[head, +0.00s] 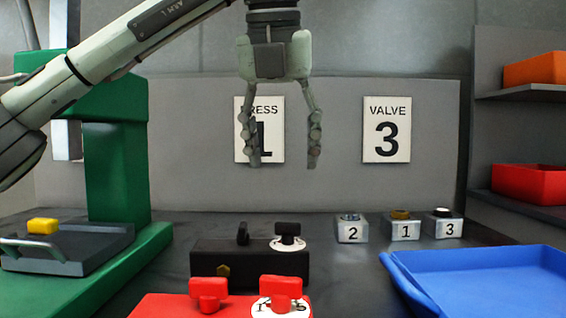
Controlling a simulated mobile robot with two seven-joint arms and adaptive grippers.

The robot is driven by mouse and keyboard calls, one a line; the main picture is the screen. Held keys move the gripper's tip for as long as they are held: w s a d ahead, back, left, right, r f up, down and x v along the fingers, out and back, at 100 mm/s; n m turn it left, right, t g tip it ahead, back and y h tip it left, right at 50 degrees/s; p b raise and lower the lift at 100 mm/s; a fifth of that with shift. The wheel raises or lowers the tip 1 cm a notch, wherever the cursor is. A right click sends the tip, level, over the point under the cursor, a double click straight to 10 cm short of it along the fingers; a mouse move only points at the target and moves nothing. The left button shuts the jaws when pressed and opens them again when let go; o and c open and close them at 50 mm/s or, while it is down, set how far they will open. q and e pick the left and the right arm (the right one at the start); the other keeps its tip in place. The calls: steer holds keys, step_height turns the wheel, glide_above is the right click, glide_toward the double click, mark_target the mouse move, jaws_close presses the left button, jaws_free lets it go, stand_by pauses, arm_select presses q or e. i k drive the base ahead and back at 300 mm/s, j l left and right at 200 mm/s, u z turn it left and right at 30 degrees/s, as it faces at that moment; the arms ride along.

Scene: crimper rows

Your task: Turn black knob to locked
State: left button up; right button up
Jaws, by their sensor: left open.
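A black box (268,267) stands on the dark bench, with a gold hexagon on its front. On its top right, a black knob (287,230) sits over a white dial plate (275,245); its bar looks broadside to me, and the dial markings are too small to read. A second black knob (243,233) stands on the box's left part and looks narrow, nearly edge-on. My left gripper (283,160) points down, open and empty, above the black box and clear of both knobs. My right gripper is out of view.
A red box (160,306) with two red knobs, one over a white dial, stands in front. A green press (115,170) is at left, a blue tray (480,280) at right. Small blocks numbered 2 (352,232), 1 (402,230) and 3 (448,227) stand behind the tray.

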mark_target(243, 237)
steer(key=k, duration=1.5)
